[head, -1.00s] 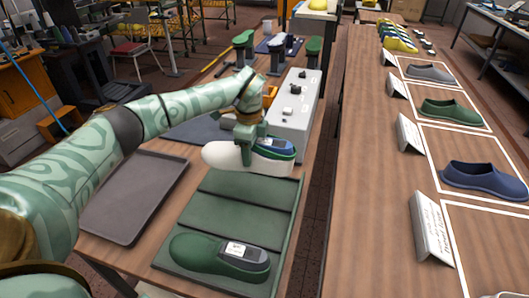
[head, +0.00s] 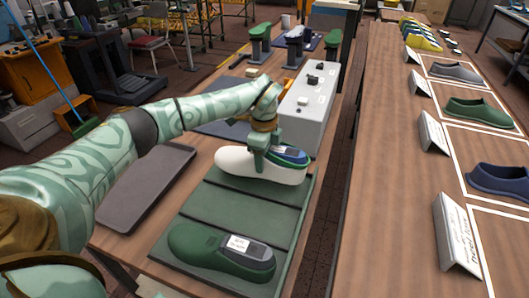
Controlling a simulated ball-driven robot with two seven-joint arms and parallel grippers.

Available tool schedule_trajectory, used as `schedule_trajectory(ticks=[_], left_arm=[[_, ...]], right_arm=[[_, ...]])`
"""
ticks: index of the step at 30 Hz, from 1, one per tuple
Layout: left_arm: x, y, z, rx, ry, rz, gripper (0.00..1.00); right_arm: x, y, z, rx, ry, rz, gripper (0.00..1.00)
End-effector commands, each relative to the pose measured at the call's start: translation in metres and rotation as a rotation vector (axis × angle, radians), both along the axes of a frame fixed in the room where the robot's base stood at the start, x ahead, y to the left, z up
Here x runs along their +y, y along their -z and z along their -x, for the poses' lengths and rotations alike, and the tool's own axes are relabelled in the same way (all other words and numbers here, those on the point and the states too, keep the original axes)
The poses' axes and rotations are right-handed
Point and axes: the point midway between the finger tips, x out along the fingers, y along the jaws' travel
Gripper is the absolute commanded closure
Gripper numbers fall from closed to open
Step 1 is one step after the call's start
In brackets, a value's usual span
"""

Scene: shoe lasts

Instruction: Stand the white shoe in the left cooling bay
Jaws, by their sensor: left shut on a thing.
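The white shoe (head: 236,161) hangs or rests at the far end of the green ridged mat (head: 236,202); I cannot tell whether it touches. A green last with a dark blue top and a small label (head: 290,156) sits in its opening. My left gripper (head: 263,158) comes down from above and is shut on the shoe or its last; the fingertips are partly hidden. A green last (head: 215,250) with a white label lies at the near end of the mat. No bay marked as left can be made out. My right gripper is out of view.
A grey tray (head: 146,187) lies left of the mat. A white box (head: 305,112) with dark knobs stands behind the shoe. Across a gap, the right bench holds white-outlined squares with a grey, a green (head: 479,112) and a blue shoe (head: 502,180), and cards (head: 456,234).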

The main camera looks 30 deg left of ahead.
Motion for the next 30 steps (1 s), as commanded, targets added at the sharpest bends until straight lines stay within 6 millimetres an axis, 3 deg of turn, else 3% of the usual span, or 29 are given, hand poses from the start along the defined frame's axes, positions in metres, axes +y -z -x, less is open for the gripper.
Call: schedule_trajectory(ticks=[15, 30], left_arm=[[-0.001, 0.036, -0.001, -0.004, 0.007, 0.004, 0.94], [-0.001, 0.044, -0.001, -0.007, 0.009, 0.005, 0.94]], right_arm=[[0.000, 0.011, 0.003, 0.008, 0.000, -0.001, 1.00], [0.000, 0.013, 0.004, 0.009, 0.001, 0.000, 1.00]])
